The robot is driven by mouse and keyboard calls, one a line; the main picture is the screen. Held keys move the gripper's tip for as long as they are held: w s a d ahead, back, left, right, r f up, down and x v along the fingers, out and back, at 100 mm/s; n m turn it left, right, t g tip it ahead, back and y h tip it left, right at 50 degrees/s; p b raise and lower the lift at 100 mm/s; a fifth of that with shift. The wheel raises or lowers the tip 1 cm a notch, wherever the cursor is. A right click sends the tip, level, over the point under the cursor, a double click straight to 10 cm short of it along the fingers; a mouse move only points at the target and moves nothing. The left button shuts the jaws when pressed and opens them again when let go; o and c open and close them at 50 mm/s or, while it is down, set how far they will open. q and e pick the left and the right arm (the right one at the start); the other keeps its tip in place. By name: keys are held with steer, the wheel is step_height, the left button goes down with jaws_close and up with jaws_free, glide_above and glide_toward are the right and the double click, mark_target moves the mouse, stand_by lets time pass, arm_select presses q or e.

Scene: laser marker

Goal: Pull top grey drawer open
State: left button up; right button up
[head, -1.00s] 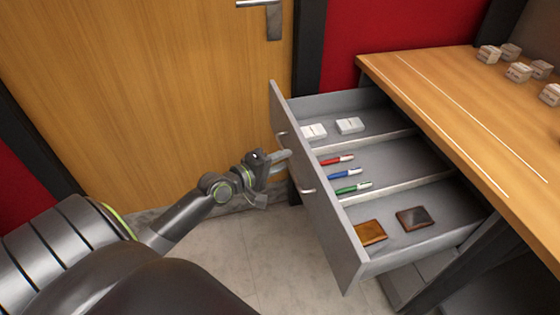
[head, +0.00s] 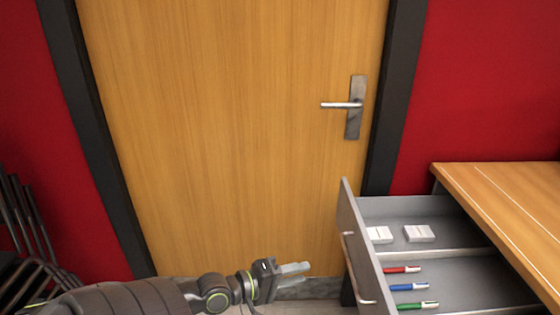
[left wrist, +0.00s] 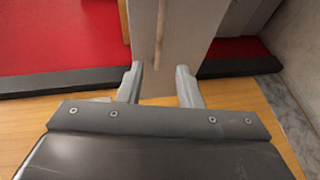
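The grey drawer (head: 360,240) stands pulled out from the desk at the lower right of the head view. Its front panel faces left and has silvery handles (head: 348,265). My left gripper (head: 300,272) is just left of that front, with a visible gap to the handle. In the left wrist view its two fingers are apart with nothing held between them (left wrist: 160,67). The pale drawer front (left wrist: 185,30) and a handle show ahead of the fingertips there. My right gripper is not in view.
White boxes (head: 419,233) and coloured markers (head: 410,287) lie in the drawer's compartments. The wooden desk (head: 510,200) is at the right. A wooden door (head: 230,130) with a lever handle (head: 345,104) stands behind my left arm. Dark chairs (head: 28,235) stand at the left.

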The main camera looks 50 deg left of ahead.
arm_select(q)
steer(key=v, duration=0.4)
stand_by(0.6)
steer(key=s+a+f+m+g+y+p, duration=0.25)
steer(key=a+f+y, duration=0.25)
steer(key=a+f, duration=0.6)
steer(key=s+f+m+g+y+p, duration=0.1)
steer(key=s+f+g, duration=0.15)
steer(key=f, duration=0.45)
steer(key=s+f+m+g+y+p, duration=0.1)
steer(key=s+f+m, duration=0.15)
steer(key=f, duration=0.45)
steer(key=s+d+f+m+g+h+p, duration=0.2)
steer(key=s+d+f+m+g+p, duration=0.2)
steer(key=s+d+f, duration=1.4)
steer(key=s+m+g, duration=0.1)
steer(key=m+g, duration=0.2)
steer(key=g, duration=0.1)
steer(key=shift+s+d+m, duration=0.3)
steer(key=shift+d+m, duration=0.1)
